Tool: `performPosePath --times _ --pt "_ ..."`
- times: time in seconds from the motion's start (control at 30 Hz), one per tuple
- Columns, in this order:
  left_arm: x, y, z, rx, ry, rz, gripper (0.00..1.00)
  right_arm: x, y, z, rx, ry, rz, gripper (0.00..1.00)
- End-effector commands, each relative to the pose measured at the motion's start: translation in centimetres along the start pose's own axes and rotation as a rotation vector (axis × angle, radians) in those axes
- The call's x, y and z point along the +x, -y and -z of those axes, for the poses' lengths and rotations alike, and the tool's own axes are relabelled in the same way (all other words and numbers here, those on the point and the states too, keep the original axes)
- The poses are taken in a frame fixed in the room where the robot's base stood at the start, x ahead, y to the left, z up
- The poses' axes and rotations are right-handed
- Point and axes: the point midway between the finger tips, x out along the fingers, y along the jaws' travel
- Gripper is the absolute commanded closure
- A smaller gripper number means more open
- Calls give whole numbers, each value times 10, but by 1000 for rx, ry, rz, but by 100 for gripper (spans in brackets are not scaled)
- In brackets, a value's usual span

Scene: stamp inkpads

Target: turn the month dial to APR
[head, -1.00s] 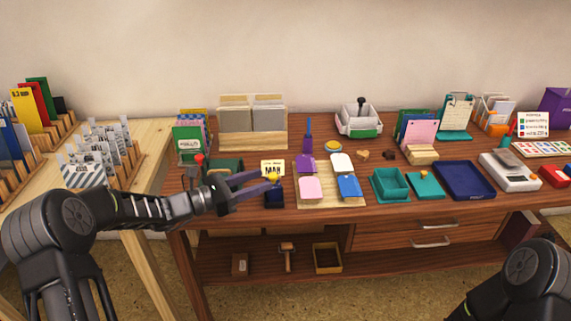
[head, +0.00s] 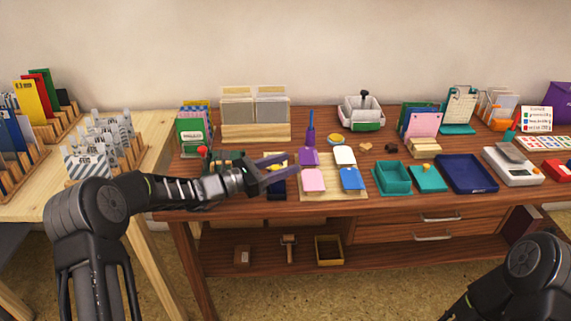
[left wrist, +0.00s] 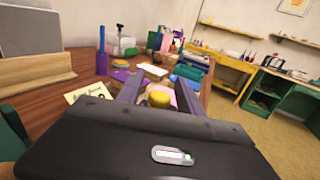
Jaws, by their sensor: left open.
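My right gripper is out of view.
Pink, blue, purple and white pads lie on a beige mat (head: 334,194) just right of the dial. A purple stamp handle (head: 311,128) stands behind them. A green holder with cards (head: 193,137) stands at the left. A teal box (head: 393,179) is farther right.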

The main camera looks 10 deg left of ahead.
Motion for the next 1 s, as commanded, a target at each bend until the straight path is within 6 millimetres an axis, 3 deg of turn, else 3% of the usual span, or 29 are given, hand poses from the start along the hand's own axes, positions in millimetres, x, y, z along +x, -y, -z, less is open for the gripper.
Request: performPosePath --times 0.33,0.83,1.0 --pt "5 0 0 0 -1 -1 57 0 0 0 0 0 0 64" --pt "5 0 0 0 -1 -1 98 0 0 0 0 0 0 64" --pt "5 0 0 0 -1 -1 100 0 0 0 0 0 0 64"
